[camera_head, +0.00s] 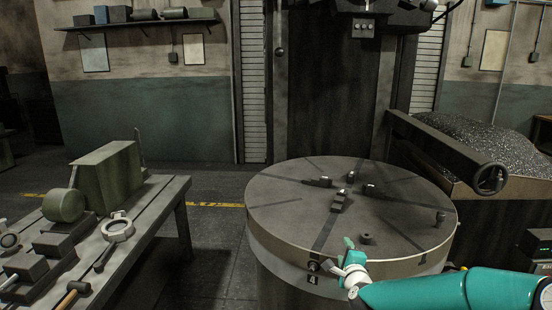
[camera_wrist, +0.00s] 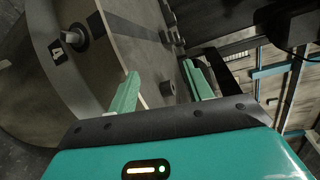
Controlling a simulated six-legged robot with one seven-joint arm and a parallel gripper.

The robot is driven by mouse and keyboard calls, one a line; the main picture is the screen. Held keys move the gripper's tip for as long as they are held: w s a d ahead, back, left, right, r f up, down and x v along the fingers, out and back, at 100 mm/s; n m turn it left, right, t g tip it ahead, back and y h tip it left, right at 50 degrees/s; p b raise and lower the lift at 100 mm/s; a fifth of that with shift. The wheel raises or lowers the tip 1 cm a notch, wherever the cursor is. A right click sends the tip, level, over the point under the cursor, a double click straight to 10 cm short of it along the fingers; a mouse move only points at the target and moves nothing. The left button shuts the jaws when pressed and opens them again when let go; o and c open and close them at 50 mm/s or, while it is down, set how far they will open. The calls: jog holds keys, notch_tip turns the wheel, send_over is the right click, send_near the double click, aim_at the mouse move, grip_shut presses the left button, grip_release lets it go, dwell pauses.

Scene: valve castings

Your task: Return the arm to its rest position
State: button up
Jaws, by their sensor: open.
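My teal arm reaches in from the lower right in the head view. My gripper (camera_head: 350,251) is at the front rim of the round grey machine table (camera_head: 279,201). In the wrist view my gripper (camera_wrist: 162,86) has its two pale green fingers spread apart, with nothing between them. The round table (camera_wrist: 130,42) lies behind the fingers there, with its rim and number plate at the left. I cannot tell from these views how far the fingers are from the table.
Jaws and small blocks (camera_head: 339,202) stand on the round table. A bench (camera_head: 150,205) with castings and tools is at the left. A dark beam with a handwheel (camera_head: 490,178) and a bin of metal chips (camera_head: 470,145) are at the right. Floor is clear between bench and table.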

jog(key=s+a+r+n+g+y, duration=0.1)
jog(key=s+a+n+g, duration=0.55)
jog(key=s+n, duration=0.45)
jog(key=s+r+n+g, duration=0.2)
jog(key=s+r+n, duration=0.2)
jog(key=s, duration=1.1)
jog(key=s+d+r+n+g+h, duration=0.1)
jog(key=s+r+n, duration=0.4)
jog(key=s, duration=0.9)
notch_tip(320, 180, up, 3)
jog(key=shift+s+f+g, duration=0.2)
jog(key=shift+s+g, duration=0.15)
jog(key=shift+g, duration=0.3)
